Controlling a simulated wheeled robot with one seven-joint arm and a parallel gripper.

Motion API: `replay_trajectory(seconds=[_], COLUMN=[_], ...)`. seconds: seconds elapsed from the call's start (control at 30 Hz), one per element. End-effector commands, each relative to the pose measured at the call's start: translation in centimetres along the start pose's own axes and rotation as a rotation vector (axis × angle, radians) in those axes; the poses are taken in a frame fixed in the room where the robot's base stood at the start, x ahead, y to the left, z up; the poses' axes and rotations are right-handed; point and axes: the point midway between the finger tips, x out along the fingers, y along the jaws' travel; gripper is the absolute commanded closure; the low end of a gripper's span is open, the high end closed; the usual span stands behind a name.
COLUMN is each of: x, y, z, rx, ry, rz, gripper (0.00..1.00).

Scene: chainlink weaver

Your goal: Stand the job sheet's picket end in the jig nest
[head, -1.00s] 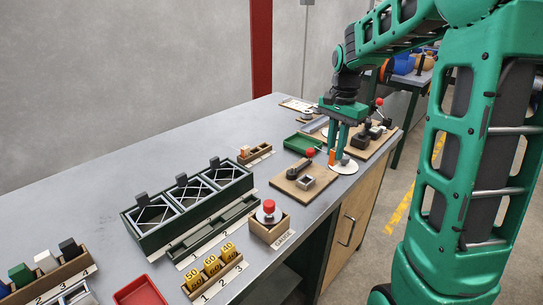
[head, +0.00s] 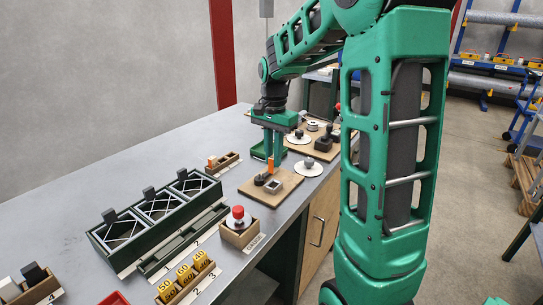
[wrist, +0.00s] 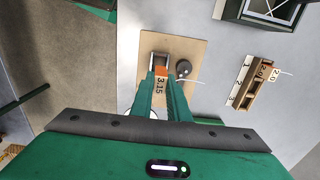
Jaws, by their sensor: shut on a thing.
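My gripper (head: 274,158) is shut on a picket end (head: 270,165) with an orange part. In the wrist view the held picket end (wrist: 160,85) shows an orange end and the label 3.15 between my fingers. The jig nest (head: 274,187) is a small grey square box on a wooden board (head: 287,188). The held piece is over this board, above or close to the nest; I cannot tell the exact gap. In the wrist view the nest (wrist: 159,58) lies just beyond the orange end, partly hidden by it. A dark clamp (wrist: 183,68) stands beside the nest.
A small wooden rack (head: 228,160) holds pieces; in the wrist view it (wrist: 246,85) shows labels 2.0. A red-knobbed item (head: 238,213) sits in a box in front. A green frame (head: 158,215) lies at left.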

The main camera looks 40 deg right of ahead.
Motion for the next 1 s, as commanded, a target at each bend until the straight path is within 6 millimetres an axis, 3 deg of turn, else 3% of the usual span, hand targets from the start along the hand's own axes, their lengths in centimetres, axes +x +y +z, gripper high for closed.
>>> replay_trajectory(seconds=[0.7,1.0], x=[5.6,6.6], y=[0.0,0.0], z=[0.0,0.1], rx=[0.000,-0.001], ry=[-0.001,0.000], rz=[0.001,0.000], gripper=[1.00,1.00])
